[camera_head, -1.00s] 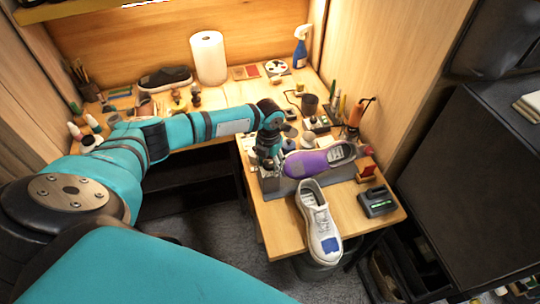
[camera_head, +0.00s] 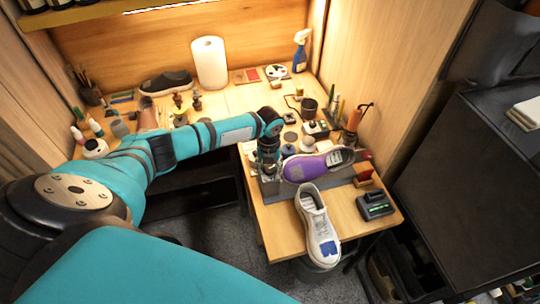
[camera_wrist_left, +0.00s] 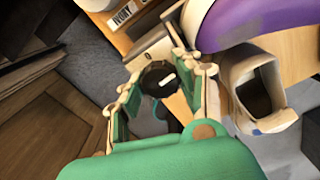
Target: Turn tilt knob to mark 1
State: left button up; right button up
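In the left wrist view, a round black knob (camera_wrist_left: 160,80) with a white mark sits on a grey metal fixture (camera_wrist_left: 151,48). My left gripper (camera_wrist_left: 159,84) is open, with its green-padded fingers on either side of the knob. I cannot tell whether the pads touch it. In the head view my left gripper (camera_head: 268,178) is low at the left end of the grey shoe stand (camera_head: 338,182), and the knob is hidden there. A purple sneaker (camera_head: 309,167) lies on the stand, and also shows in the wrist view (camera_wrist_left: 230,20). My right gripper is not in view.
A white sneaker (camera_head: 317,222) with a blue patch is in front of the stand, close to my gripper in the wrist view (camera_wrist_left: 263,92). A dark device (camera_head: 375,205) lies at the right. Bottles and tools crowd the table's back. A paper roll (camera_head: 209,63) stands farther back.

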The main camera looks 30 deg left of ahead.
pick_arm(q)
jog(key=shift+c, duration=1.4)
jog(key=shift+f+m+b, duration=0.1)
jog(key=shift+m+b, duration=0.35)
jog(key=shift+m, duration=0.25)
jog(key=shift+m+b, duration=0.35)
jog(key=shift+m, duration=1.05)
jog(key=shift+w+m+b, duration=0.1)
jog(key=shift+m+b, duration=0.55)
jog(key=shift+m, duration=1.35)
